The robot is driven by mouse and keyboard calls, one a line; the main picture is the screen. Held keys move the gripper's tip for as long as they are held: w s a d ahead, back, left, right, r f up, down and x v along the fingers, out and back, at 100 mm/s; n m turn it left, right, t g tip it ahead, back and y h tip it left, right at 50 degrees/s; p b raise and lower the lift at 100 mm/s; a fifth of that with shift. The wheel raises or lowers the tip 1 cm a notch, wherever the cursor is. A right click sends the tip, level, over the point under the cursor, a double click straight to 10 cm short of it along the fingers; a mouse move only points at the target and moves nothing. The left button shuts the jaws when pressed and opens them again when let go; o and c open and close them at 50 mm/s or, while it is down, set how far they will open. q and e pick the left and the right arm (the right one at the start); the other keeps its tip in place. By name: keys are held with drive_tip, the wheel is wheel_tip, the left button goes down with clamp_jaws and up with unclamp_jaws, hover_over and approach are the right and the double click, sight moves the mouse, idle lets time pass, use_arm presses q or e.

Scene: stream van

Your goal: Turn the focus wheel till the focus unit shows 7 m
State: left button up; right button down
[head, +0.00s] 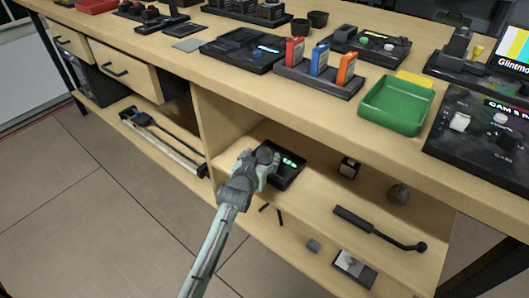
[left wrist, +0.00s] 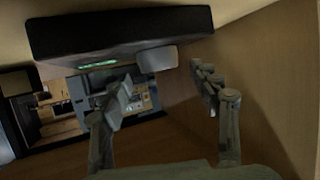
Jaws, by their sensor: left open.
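The focus unit is a dark box with a lit green display (head: 291,162) on the shelf under the counter. The digits are too small to read surely. My left gripper (head: 262,163) is open at the unit's left side. In the left wrist view the unit (left wrist: 120,35) spans the top, with the green readout seen edge-on. The grey wheel (left wrist: 157,59) lies between and beyond the open fingertips (left wrist: 162,80); I cannot tell whether they touch it. My right gripper is not in view.
The counter edge (head: 300,103) overhangs the shelf. A shelf divider (head: 203,122) stands left of the unit. A black handled tool (head: 380,230), a small dark box (head: 349,167) and a grey switch box (head: 354,268) lie to the right. A green tray (head: 396,103) sits on the counter.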

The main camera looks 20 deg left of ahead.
sight(265, 151)
use_arm(q)
drive_tip(key=x, duration=0.2)
drive_tip(key=shift+w+f, duration=0.2)
drive_tip(key=shift+w, duration=0.05)
drive_tip(key=shift+w+a+f, duration=0.1)
drive_tip(key=shift+w+f, duration=0.1)
drive_tip(key=shift+w, duration=0.35)
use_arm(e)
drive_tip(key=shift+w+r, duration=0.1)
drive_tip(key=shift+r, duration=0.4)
use_arm(q)
drive_tip(key=c, duration=1.2)
drive_tip(key=shift+o, duration=0.2)
drive_tip(key=shift+r, duration=0.15)
drive_tip(key=shift+w+r+m+h+p, duration=0.1)
drive_tip(key=shift+m+h+p, duration=0.8)
drive_tip(key=shift+h, duration=0.1)
drive_tip(key=shift+m+h, duration=0.5)
drive_tip(key=shift+h, duration=0.2)
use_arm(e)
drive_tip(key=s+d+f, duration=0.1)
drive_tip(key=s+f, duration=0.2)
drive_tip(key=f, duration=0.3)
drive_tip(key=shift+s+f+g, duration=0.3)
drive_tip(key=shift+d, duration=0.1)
